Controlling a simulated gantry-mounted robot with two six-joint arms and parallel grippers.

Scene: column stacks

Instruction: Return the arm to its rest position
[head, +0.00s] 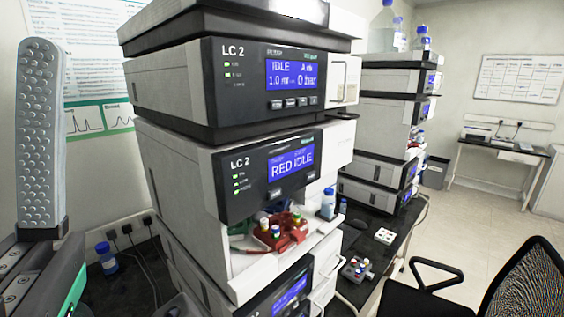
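My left gripper (42,125) shows at the left edge of the head view. One finger with a grey studded pad points up, on a dark and grey mount with a green strip. Its other finger is not visible, so I cannot tell whether it is open or shut. It is apart from the LC 2 stack to its right. Nothing is seen against the visible pad. My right gripper is not in view.
The near LC 2 stack (172,175) fills the middle. A blue-capped bottle (106,258) stands between gripper and stack. A second stack (385,110) and black chair (530,280) are right.

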